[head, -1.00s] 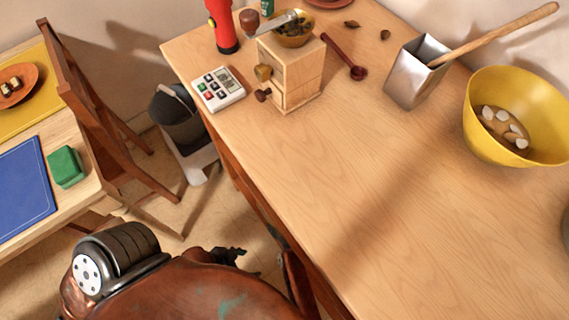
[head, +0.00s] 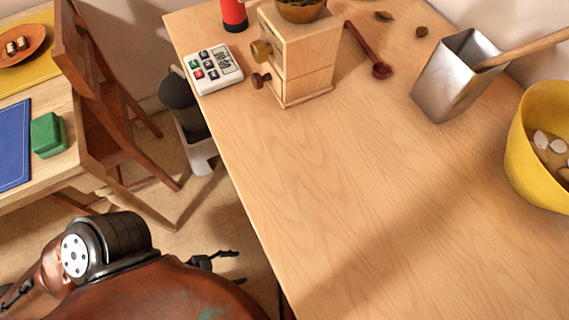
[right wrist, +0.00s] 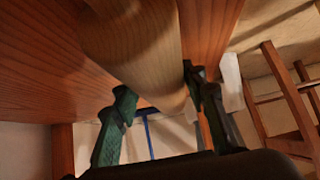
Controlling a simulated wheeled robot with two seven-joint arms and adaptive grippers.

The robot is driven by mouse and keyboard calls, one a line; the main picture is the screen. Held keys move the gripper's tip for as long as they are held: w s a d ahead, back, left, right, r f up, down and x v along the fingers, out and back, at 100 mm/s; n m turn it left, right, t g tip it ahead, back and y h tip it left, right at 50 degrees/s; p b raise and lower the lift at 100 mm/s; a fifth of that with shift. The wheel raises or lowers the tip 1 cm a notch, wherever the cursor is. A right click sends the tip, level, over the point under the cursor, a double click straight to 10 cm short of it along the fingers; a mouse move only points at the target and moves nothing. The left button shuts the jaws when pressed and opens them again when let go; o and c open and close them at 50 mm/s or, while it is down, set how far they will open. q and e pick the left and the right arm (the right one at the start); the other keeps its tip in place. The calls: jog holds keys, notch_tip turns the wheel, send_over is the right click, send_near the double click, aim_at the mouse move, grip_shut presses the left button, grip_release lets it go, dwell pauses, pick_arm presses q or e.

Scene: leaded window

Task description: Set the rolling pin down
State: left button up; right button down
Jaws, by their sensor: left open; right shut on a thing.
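The rolling pin is a thick pale wooden cylinder (right wrist: 135,45) that fills the upper middle of the right wrist view. My right gripper (right wrist: 160,105) has its green fingers on either side of the pin and is shut on it. A broad reddish-brown wooden surface, seemingly the table's underside or side, lies behind the pin. Whether the pin touches it I cannot tell. The head view shows neither the pin nor my right gripper. My left gripper (head: 214,262) is open and empty, low beside the table's left edge and partly hidden by my own body.
The wooden table (head: 330,190) is bare across its middle and front. At its back stand a keypad device (head: 214,69), a drawered wooden box (head: 297,55), a dark red spoon (head: 368,52), a metal container (head: 455,80) and a yellow bowl (head: 530,160). A chair (head: 105,100) stands left.

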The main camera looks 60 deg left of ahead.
jog(key=shift+a+f, duration=0.1)
jog(key=shift+f, duration=0.1)
jog(key=shift+r, duration=0.1)
jog(key=c, duration=1.2)
grip_release()
jog(key=shift+f, duration=0.25)
